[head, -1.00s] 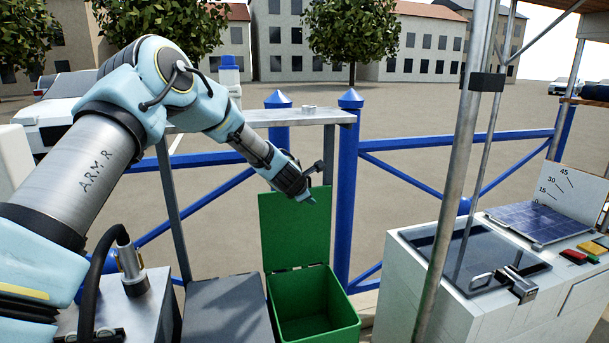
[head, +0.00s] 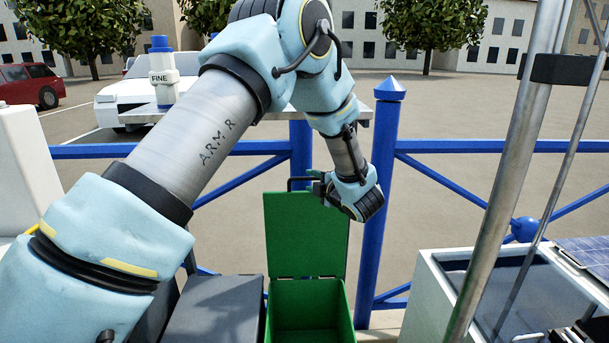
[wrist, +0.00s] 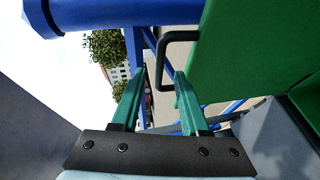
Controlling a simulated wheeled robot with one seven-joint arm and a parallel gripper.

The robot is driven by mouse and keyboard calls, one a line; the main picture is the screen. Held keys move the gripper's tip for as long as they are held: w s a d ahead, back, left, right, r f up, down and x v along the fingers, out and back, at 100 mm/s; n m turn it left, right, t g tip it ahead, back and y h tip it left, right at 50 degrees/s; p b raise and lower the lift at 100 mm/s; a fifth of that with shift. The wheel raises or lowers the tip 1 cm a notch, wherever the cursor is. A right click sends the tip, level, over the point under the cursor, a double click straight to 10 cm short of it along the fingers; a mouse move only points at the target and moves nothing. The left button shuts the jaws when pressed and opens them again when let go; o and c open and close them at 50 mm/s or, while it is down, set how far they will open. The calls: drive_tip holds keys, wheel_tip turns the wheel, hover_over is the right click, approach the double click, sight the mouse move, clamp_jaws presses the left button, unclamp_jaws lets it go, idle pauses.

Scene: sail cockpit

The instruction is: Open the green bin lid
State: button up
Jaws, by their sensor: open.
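The green bin (head: 311,308) stands low in the middle of the head view, its inside showing. Its green lid (head: 305,235) is up, standing about upright at the back of the bin. A dark bar handle (head: 298,181) sits at the lid's top edge; it also shows in the wrist view (wrist: 161,62) beside the green panel (wrist: 255,60). My gripper (head: 316,187) is at the lid's top edge, turned toward the handle. In the wrist view its two green fingers (wrist: 158,80) are apart, with part of the handle between or just beyond their tips; contact cannot be told.
A blue railing with posts (head: 384,180) stands right behind the bin. A grey box (head: 217,305) is close on the bin's left. A white cooler-like box (head: 425,300) and a metal pole (head: 505,180) stand on the right. A "FINE" bottle (head: 163,75) is behind my arm.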

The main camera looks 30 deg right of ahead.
sight(305, 179)
drive_tip(key=p+x, duration=0.2)
drive_tip(key=x, duration=0.5)
drive_tip(key=shift+w, duration=0.2)
drive_tip(key=shift+c, duration=0.2)
clamp_jaws()
drive_tip(key=shift+s, duration=0.1)
idle(0.9)
